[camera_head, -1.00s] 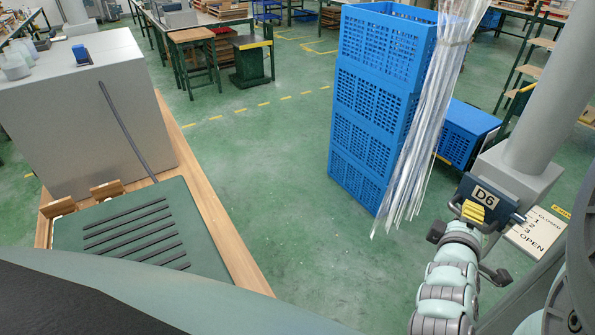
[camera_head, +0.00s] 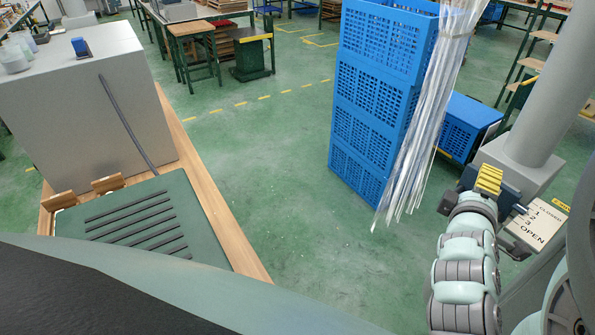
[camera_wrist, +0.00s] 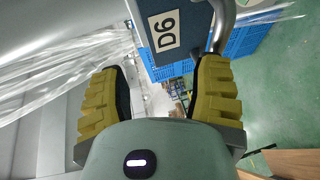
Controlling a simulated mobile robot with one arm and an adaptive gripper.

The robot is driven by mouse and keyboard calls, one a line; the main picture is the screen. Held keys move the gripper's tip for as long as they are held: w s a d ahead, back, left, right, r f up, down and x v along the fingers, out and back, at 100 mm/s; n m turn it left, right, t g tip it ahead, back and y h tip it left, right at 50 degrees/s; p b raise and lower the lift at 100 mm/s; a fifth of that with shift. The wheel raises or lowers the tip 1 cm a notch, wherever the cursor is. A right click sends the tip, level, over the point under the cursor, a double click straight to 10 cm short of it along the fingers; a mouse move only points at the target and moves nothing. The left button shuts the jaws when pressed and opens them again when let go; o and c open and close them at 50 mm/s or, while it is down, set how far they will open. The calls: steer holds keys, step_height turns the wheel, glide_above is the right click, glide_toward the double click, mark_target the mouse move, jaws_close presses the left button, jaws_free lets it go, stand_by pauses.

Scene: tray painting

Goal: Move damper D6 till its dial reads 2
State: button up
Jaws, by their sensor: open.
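Damper D6 is a dark blue box (camera_head: 513,192) on the grey duct at the right, mostly behind my gripper (camera_head: 489,179). Its D6 label (camera_wrist: 163,33) shows tilted at the top of the wrist view. A grey curved bar (camera_wrist: 223,22) runs beside the box there. The dial plate (camera_head: 540,222) reads CLOSED, 1, 2, 3, OPEN from top to bottom. A short grey rod end (camera_head: 521,209) shows near the plate; I cannot tell the reading. My gripper's yellow fingers (camera_wrist: 160,98) are apart with nothing between them, close to the box.
Clear plastic strips (camera_head: 430,125) hang just left of the damper, before stacked blue crates (camera_head: 375,95). A grey duct (camera_head: 560,85) rises behind it. A wooden bench (camera_head: 215,200) with a green ribbed tray (camera_head: 205,240) stands left. Green floor between is clear.

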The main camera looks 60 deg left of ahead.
steer(key=shift+w+r, duration=0.15)
steer(key=shift+r, duration=2.05)
